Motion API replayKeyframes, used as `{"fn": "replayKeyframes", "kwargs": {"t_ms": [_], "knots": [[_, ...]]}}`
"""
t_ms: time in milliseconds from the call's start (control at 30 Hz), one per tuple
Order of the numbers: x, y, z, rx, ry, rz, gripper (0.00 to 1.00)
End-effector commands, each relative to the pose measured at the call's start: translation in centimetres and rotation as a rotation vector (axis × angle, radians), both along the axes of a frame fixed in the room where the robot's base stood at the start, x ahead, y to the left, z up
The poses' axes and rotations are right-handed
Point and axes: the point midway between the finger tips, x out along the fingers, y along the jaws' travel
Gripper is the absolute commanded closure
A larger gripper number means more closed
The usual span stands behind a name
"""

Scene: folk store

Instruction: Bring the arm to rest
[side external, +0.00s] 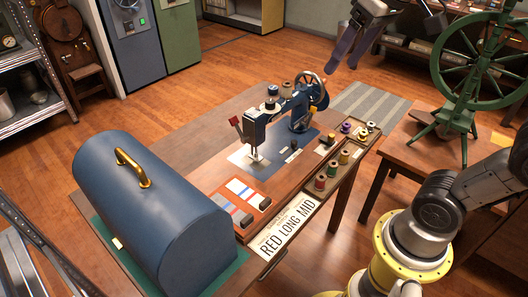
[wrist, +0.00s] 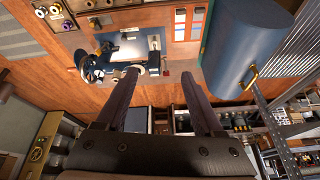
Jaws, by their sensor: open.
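My gripper (side external: 350,52) hangs in the air at the top of the side view, above and beyond the sewing machine (side external: 283,115). Its two fingers are apart with nothing between them. In the wrist view my gripper (wrist: 165,72) also shows open and empty, its fingers pointing toward the table. The blue sewing machine sits on the wooden table (side external: 150,115), apart from the fingers in the side view. In the wrist view the machine (wrist: 90,68) shows left of the fingers.
A blue domed case (side external: 160,220) with a brass handle stands at the table's near left. Thread spools (side external: 332,169) sit in a tray along the right edge, near a card reading RED LONG MID (side external: 287,232). A green spinning wheel (side external: 465,125) stands right. Metal shelves (side external: 40,115) stand left.

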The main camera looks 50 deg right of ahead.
Motion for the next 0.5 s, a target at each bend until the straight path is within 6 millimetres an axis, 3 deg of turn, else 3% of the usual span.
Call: {"fn": "replayKeyframes", "kwargs": {"t_ms": [33, 200, 400, 500], "knots": [[-2.0, 0.3, -1.2, -0.005, -0.020, 0.021, 0.31], [-6.5, 0.9, -6.3, -0.026, -0.066, 0.089, 0.31], [-8.8, 1.0, -11.5, -0.046, -0.064, 0.138, 0.31], [-8.8, 1.0, -12.7, -0.056, -0.064, 0.158, 0.31]]}}
